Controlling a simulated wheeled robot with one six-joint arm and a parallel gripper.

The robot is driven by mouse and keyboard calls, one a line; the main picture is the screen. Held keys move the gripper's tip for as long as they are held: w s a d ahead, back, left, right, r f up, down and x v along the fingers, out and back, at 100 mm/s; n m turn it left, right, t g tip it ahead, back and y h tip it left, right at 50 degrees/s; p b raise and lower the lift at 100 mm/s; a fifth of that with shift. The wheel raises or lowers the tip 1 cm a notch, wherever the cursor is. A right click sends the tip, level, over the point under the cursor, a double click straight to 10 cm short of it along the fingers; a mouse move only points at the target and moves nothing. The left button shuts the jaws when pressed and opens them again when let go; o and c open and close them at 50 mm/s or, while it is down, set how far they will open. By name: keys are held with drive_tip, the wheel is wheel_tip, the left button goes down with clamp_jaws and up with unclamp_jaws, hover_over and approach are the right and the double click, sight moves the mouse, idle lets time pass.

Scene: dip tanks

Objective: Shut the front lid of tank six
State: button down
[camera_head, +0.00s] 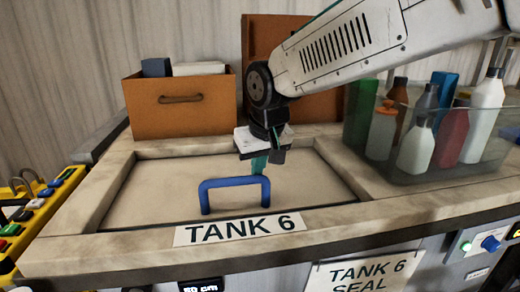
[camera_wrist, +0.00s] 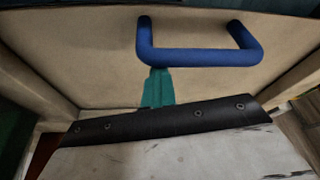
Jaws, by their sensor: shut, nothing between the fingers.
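The front lid (camera_head: 145,190) of tank six is a beige panel that looks flat inside the stone-coloured rim (camera_head: 65,222). In the wrist view the lid (camera_wrist: 105,65) fills the space between the side rims. Its blue handle (camera_head: 235,183) stands up near the front edge, and also shows in the wrist view (camera_wrist: 200,57). A "TANK 6" label (camera_head: 240,229) is on the front rim. My gripper (camera_head: 260,165) is shut and empty, its teal fingers pointing down just behind the handle's right part. In the wrist view the fingertips (camera_wrist: 157,75) meet the handle's outline; I cannot tell whether they touch.
A brown box (camera_head: 205,118) with files stands behind the lid at left. A taller brown panel (camera_head: 255,40) stands behind my arm. A clear bin (camera_head: 450,170) of bottles is at right. A yellow button panel (camera_head: 40,215) is at far left.

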sight(252, 177)
drive_tip(key=s, duration=0.6)
drive_tip(key=shift+d, duration=0.15)
drive_tip(key=shift+s+f, duration=0.1)
drive_tip(key=shift+s, duration=0.2)
drive_tip(key=w, duration=0.1)
drive_tip(key=w+a, duration=0.1)
drive_tip(key=w, duration=0.1)
drive_tip(key=shift+w, duration=0.3)
drive_tip(key=shift+w+a+r, duration=0.2)
drive_tip(key=shift+a+r, duration=0.05)
drive_tip(key=shift+r, duration=0.35)
drive_tip(key=v, duration=0.9)
drive_tip(key=s+d+f+m, duration=0.1)
drive_tip(key=s+d+f, duration=0.2)
drive_tip(key=s+d, duration=0.3)
drive_tip(key=s+d+f+m+g+h, duration=0.1)
drive_tip(key=s+d+f, duration=0.3)
drive_tip(key=s+d, duration=0.3)
drive_tip(key=s+d+f+m+g, duration=0.1)
drive_tip(key=s+d+f+m, duration=0.1)
drive_tip(key=s+d+f, duration=0.2)
drive_tip(key=s+d, duration=0.2)
drive_tip(key=d, duration=0.2)
drive_tip(key=shift+s+d+f, duration=0.15)
drive_tip(key=shift+d+f, duration=0.1)
